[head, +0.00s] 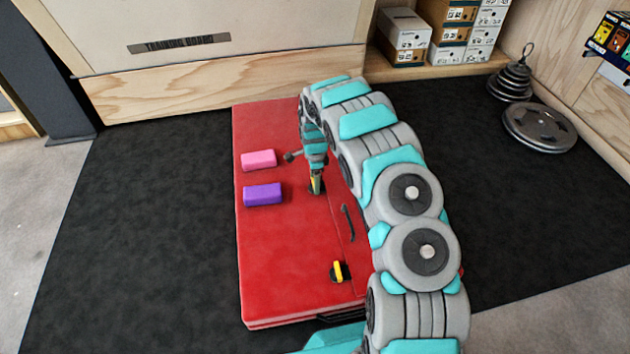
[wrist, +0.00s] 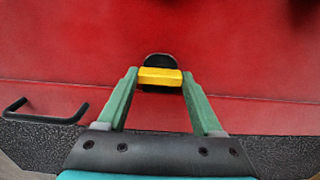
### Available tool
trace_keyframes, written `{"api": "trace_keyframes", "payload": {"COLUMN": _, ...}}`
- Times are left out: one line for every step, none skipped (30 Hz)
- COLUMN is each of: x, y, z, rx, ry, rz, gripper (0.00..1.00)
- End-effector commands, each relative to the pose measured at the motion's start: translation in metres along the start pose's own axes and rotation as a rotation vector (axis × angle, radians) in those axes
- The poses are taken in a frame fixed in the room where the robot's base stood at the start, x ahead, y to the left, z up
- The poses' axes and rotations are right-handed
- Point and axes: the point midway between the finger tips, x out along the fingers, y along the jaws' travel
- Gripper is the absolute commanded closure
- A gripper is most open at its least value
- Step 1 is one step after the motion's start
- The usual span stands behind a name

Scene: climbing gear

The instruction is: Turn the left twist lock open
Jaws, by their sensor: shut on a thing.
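A red case (head: 285,265) lies flat on the dark mat. Two twist locks with yellow bars on black bases sit along its seam, either side of a black handle (head: 348,222). The far twist lock (head: 316,183) is in my gripper (head: 317,175), which points down at it. In the wrist view, my gripper (wrist: 160,76) is shut on the yellow bar of this lock (wrist: 160,77), a finger at each end; the bar lies about parallel to the seam. The near twist lock (head: 338,271) stands free, its bar also roughly along the seam.
A pink block (head: 261,160) and a purple block (head: 263,194) lie on the case, left of my gripper. Shoe boxes (head: 404,30) stand at the back, and weight plates (head: 539,127) lie at the right. The mat left of the case is clear.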

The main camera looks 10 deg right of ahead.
Motion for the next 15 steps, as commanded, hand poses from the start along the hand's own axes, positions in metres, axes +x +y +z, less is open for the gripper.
{"api": "trace_keyframes", "payload": {"x": 0.0000, "y": 0.0003, "z": 0.0000, "rx": 0.000, "ry": 0.000, "rz": 0.001, "gripper": 0.64}}
{"api": "trace_keyframes", "payload": {"x": 0.0001, "y": 0.0004, "z": 0.0000, "rx": 0.000, "ry": 0.000, "rz": 0.001, "gripper": 0.68}}
{"api": "trace_keyframes", "payload": {"x": 0.0000, "y": 0.0004, "z": 0.0000, "rx": 0.000, "ry": 0.000, "rz": 0.001, "gripper": 0.72}}
{"api": "trace_keyframes", "payload": {"x": 0.0000, "y": 0.0004, "z": 0.0000, "rx": 0.000, "ry": 0.000, "rz": 0.001, "gripper": 0.76}}
{"api": "trace_keyframes", "payload": {"x": 0.0000, "y": 0.0004, "z": 0.0000, "rx": 0.000, "ry": 0.000, "rz": 0.001, "gripper": 0.79}}
{"api": "trace_keyframes", "payload": {"x": 0.0001, "y": 0.0005, "z": 0.0000, "rx": 0.000, "ry": 0.000, "rz": 0.002, "gripper": 0.83}}
{"api": "trace_keyframes", "payload": {"x": 0.0000, "y": 0.0004, "z": 0.0000, "rx": 0.000, "ry": 0.000, "rz": 0.001, "gripper": 0.87}}
{"api": "trace_keyframes", "payload": {"x": 0.0001, "y": 0.0005, "z": 0.0001, "rx": 0.000, "ry": 0.000, "rz": 0.002, "gripper": 0.88}}
{"api": "trace_keyframes", "payload": {"x": 0.0001, "y": 0.0005, "z": 0.0001, "rx": 0.000, "ry": 0.000, "rz": 0.002, "gripper": 0.88}}
{"api": "trace_keyframes", "payload": {"x": 0.0001, "y": 0.0006, "z": 0.0001, "rx": -0.001, "ry": 0.000, "rz": 0.002, "gripper": 0.88}}
{"api": "trace_keyframes", "payload": {"x": 0.0000, "y": 0.0005, "z": 0.0001, "rx": -0.003, "ry": 0.000, "rz": 0.002, "gripper": 0.88}}
{"api": "trace_keyframes", "payload": {"x": 0.0000, "y": 0.0005, "z": 0.0001, "rx": -0.006, "ry": 0.000, "rz": 0.002, "gripper": 0.88}}
{"api": "trace_keyframes", "payload": {"x": -0.0001, "y": 0.0005, "z": 0.0001, "rx": -0.010, "ry": 0.000, "rz": 0.002, "gripper": 0.88}}
{"api": "trace_keyframes", "payload": {"x": -0.0001, "y": 0.0005, "z": 0.0001, "rx": -0.015, "ry": 0.000, "rz": 0.002, "gripper": 0.88}}
{"api": "trace_keyframes", "payload": {"x": -0.0002, "y": 0.0006, "z": 0.0001, "rx": -0.023, "ry": 0.000, "rz": 0.002, "gripper": 0.88}}
